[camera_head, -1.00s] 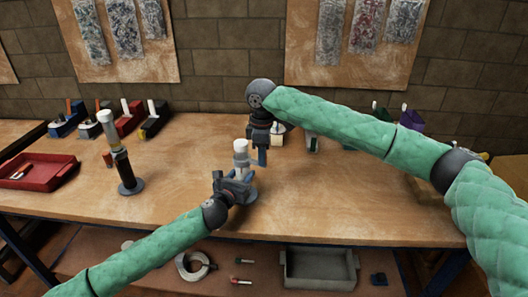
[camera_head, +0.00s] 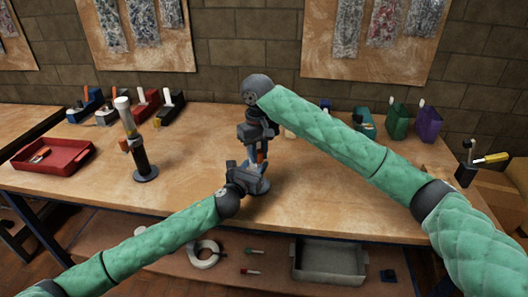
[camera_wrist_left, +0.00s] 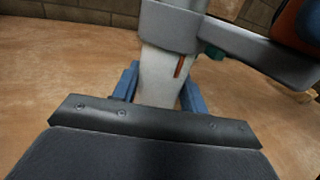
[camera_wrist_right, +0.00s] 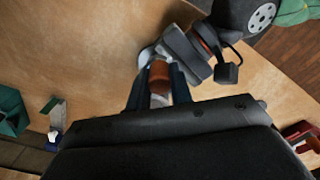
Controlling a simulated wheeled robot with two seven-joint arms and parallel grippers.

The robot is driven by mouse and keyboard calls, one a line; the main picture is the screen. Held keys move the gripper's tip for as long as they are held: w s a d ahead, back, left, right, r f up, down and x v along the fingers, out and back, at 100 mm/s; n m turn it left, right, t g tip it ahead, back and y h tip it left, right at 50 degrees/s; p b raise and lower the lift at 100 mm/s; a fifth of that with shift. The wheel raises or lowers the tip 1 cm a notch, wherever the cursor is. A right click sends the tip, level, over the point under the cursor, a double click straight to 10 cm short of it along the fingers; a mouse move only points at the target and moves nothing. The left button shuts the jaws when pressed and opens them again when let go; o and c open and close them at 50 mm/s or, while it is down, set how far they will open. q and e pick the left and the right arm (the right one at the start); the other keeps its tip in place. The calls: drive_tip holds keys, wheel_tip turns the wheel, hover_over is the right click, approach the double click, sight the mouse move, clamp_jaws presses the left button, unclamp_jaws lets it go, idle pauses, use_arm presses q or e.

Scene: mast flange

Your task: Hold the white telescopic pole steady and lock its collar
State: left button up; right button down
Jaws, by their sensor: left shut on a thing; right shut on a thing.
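The white telescopic pole (camera_head: 250,160) stands on a round grey foot on the bench, its top largely hidden behind my right gripper. My left gripper (camera_head: 247,173) is shut on the pole low down; the left wrist view shows the white shaft (camera_wrist_left: 160,75) with an orange-red mark between the blue fingers. Above them sits the pole's grey collar (camera_wrist_left: 168,28), with a lever reaching right to an orange end (camera_wrist_left: 302,25). My right gripper (camera_head: 261,152) points down beside the pole, shut on the orange lever end (camera_wrist_right: 160,74). The exact lever angle is unclear.
A second pole with black lower tube (camera_head: 140,157) and white top stands to the left. A red tray (camera_head: 55,157) lies at far left. Coloured holders line the back. A grey bin (camera_head: 330,262) and a white ring (camera_head: 204,254) are on the lower shelf. The bench's front right is clear.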

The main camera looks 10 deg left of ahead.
use_arm(q)
drive_tip(key=shift+s+d, duration=0.1)
drive_tip(key=shift+d, duration=0.05)
use_arm(e)
drive_tip(key=shift+a+m, duration=0.45)
drive_tip(key=shift+m, duration=0.35)
drive_tip(key=c, duration=1.2)
unclamp_jaws()
drive_tip(key=shift+c, duration=0.2)
drive_tip(key=shift+r, duration=0.55)
wheel_tip(320, 180, up, 11)
